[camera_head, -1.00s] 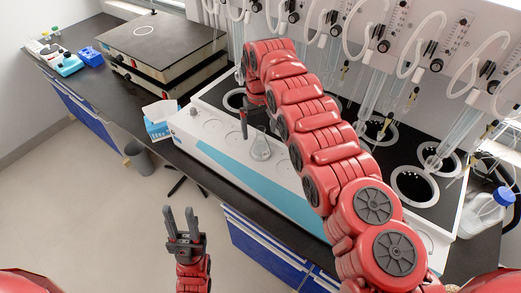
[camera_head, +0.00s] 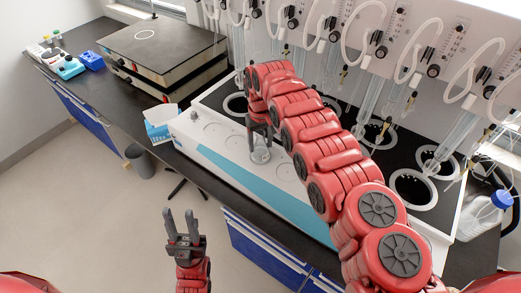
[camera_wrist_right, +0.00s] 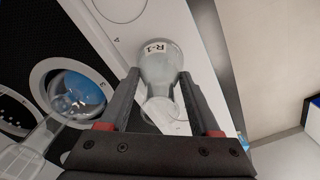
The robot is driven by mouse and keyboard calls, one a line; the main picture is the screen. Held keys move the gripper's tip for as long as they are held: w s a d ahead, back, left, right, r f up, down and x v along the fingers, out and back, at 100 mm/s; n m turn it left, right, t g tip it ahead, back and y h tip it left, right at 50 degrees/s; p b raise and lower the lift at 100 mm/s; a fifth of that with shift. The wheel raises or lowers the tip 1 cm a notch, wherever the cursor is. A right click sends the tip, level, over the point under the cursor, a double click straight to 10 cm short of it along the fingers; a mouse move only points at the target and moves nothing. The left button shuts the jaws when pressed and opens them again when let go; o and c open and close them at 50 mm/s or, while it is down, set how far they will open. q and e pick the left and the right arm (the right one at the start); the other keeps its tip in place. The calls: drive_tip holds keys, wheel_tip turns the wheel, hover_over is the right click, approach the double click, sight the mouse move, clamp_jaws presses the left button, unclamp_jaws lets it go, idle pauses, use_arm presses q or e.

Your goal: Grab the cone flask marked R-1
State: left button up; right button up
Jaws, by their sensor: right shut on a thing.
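The cone flask marked R-1 (camera_wrist_right: 158,68) is clear glass with a white label, in the middle of the right wrist view. In the head view the flask (camera_head: 261,155) stands on the white front ledge of the distiller. My right gripper (camera_wrist_right: 158,92) is shut on the flask, with one finger on each side of it. In the head view my right gripper (camera_head: 260,135) is at the flask's upper part and partly hides it. My left gripper (camera_head: 181,222) is open and empty, in front of the bench over the floor.
The distiller (camera_head: 270,190) has black-topped wells with white rings and hanging glass tubes behind the ledge. A blue-and-white box (camera_head: 160,122) stands left of it. A heating plate (camera_head: 150,42) is further left. A white bottle with a blue cap (camera_head: 487,212) is at the right.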

clamp_jaws()
drive_tip(key=shift+r, duration=0.1)
